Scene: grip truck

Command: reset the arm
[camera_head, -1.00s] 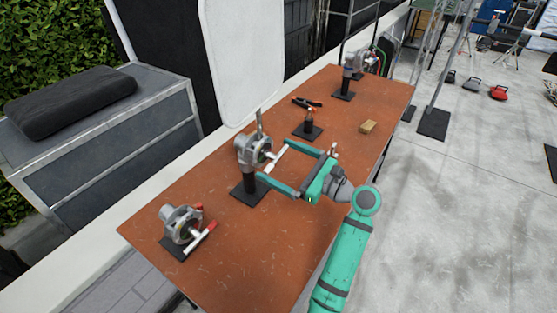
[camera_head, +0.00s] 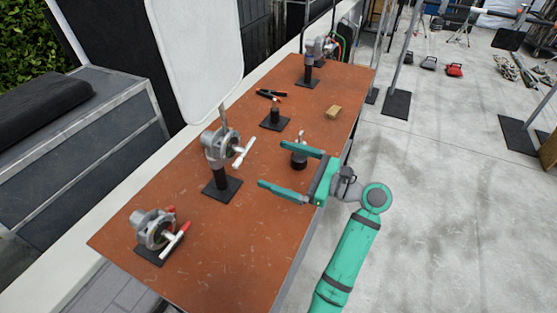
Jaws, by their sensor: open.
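My gripper (camera_head: 277,170) is open and empty, its two green fingers spread and pointing left over the right part of the brown table (camera_head: 215,262). My green arm reaches in from the lower right. A grey clamp head with a white T-handle (camera_head: 219,147) stands on a black post and square base, left of my fingertips and apart from them. A small dark round piece with a metal pin (camera_head: 299,158) shows just behind my upper finger. Part of it may be hidden by the finger.
A black stand (camera_head: 275,119), a black tool (camera_head: 270,95) and a tan block (camera_head: 333,112) are farther back. Another clamp stand (camera_head: 308,66) is at the far end. Concrete floor (camera_head: 440,200) is open at right.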

